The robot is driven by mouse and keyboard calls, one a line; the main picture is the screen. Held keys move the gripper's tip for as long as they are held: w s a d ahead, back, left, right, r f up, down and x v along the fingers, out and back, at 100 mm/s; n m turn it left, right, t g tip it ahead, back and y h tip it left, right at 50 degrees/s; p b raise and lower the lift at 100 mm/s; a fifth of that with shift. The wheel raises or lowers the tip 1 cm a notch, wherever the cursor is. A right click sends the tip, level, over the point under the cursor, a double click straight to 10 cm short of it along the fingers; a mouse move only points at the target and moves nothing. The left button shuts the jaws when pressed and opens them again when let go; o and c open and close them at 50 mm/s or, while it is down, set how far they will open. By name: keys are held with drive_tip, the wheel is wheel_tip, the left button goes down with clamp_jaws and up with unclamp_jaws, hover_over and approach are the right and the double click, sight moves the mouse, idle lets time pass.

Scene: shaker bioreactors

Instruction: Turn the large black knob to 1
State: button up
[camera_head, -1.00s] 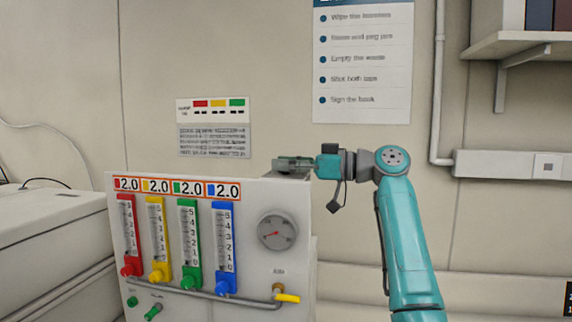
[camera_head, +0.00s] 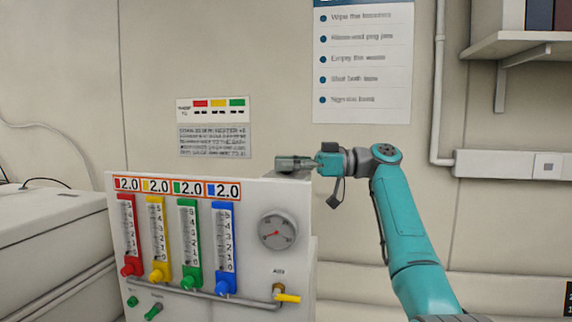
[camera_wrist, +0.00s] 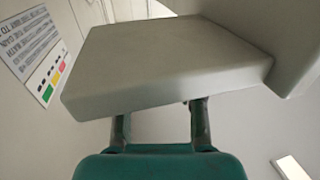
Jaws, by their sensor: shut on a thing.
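I cannot make out the large black knob in either view. My gripper (camera_head: 284,164) is at the top right corner of the white panel, pointing left. In the wrist view the two dark fingers of my gripper (camera_wrist: 160,112) stand apart and run up to a grey slab-shaped body (camera_wrist: 160,65). Their tips are hidden at its edge, so what they hold does not show.
The white panel (camera_head: 255,205) carries red, yellow, green and blue flow tubes, each reading 2.0, a round gauge (camera_head: 277,230) and a yellow-handled tap (camera_head: 287,297). A colour-coded notice (camera_head: 213,128) hangs on the wall. A white cabinet (camera_head: 45,230) stands left.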

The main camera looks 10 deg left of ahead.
drive_tip(key=o, duration=1.2)
drive_tip(key=shift+c, duration=0.2)
drive_tip(key=shift+d, duration=0.15)
drive_tip(key=w+d, duration=0.2)
drive_tip(key=d, duration=0.9)
drive_tip(key=shift+w+d, duration=0.2)
drive_tip(key=shift+d, duration=0.1)
